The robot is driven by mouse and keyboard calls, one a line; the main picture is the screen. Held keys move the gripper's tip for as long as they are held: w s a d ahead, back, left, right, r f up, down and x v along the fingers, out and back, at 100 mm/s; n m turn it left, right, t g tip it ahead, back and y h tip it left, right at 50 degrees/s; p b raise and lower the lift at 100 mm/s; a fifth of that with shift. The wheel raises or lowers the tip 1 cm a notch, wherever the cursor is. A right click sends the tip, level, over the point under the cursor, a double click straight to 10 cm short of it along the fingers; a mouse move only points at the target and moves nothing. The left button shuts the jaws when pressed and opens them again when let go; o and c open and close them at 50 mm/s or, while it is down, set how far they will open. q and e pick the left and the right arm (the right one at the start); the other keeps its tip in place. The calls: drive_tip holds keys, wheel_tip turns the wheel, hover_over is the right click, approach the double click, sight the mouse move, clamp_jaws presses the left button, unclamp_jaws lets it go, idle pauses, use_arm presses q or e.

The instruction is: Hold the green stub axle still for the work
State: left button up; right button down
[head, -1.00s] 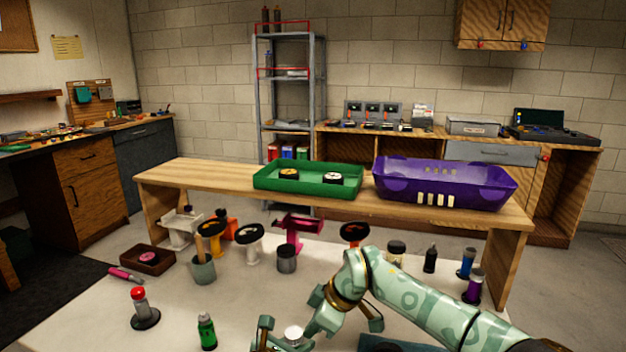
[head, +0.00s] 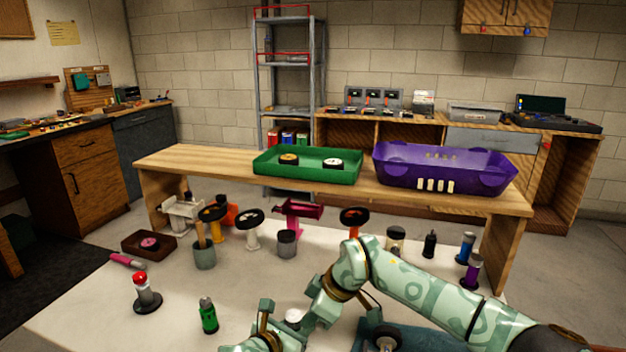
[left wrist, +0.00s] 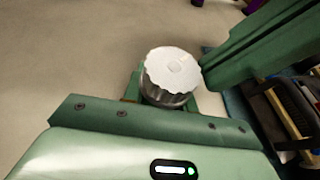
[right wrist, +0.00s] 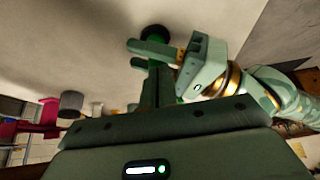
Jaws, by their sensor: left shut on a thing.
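A silver cylinder with a white scalloped top (left wrist: 172,70) sits between the left fingers in the left wrist view. Its white top (head: 293,316) also shows in the head view. My right gripper (head: 318,303) is close beside that top, on its right. Whether its jaws are open or shut is unclear.
Behind are a green tray (head: 307,173) and a purple bin (head: 480,183) on a raised shelf.

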drive_tip(key=shift+s+a, duration=0.35)
idle(0.3)
wheel_tip(320, 180, up, 6)
drive_tip(key=shift+s+d, duration=0.15)
drive_tip(key=shift+d, duration=0.3)
idle(0.4)
wheel_tip(320, 180, down, 6)
drive_tip(key=w, duration=0.2)
drive_tip(key=shift+w+d, duration=0.35)
drive_tip(key=shift+w, duration=0.05)
idle(0.3)
